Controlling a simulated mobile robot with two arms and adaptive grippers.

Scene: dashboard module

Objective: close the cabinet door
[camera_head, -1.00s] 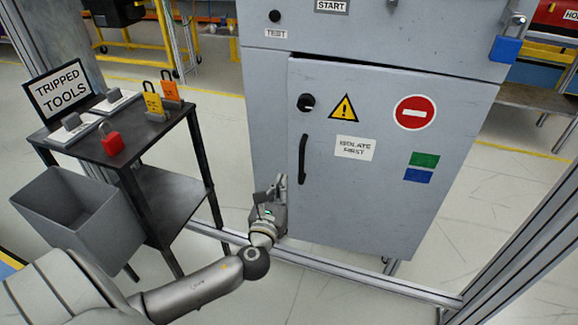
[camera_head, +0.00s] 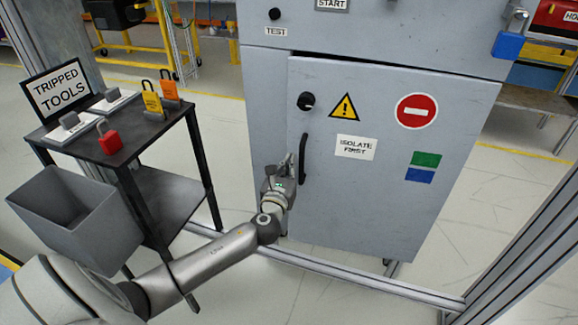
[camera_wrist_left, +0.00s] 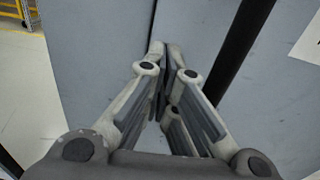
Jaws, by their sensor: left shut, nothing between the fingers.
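The grey cabinet door (camera_head: 385,205) has a black handle (camera_head: 303,158) and a round black knob (camera_head: 306,101) near its left edge. A dark line runs down that edge, and the door looks slightly ajar from the cabinet (camera_head: 267,110). My left gripper (camera_head: 287,162) is shut and empty, just left of the handle at the door's left edge. In the left wrist view its fingertips (camera_wrist_left: 165,52) are together, in front of the seam beside the black handle (camera_wrist_left: 240,50). I cannot tell whether they touch the door. My right gripper is not in view.
A dark cart (camera_head: 120,155) with a "TRIPPED TOOLS" sign (camera_head: 60,88), a red padlock (camera_head: 109,138) and tags stands at the left. A grey bin (camera_head: 75,220) is in front of it. A metal rail (camera_head: 340,277) crosses the floor before the cabinet. A blue padlock (camera_head: 508,45) hangs at upper right.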

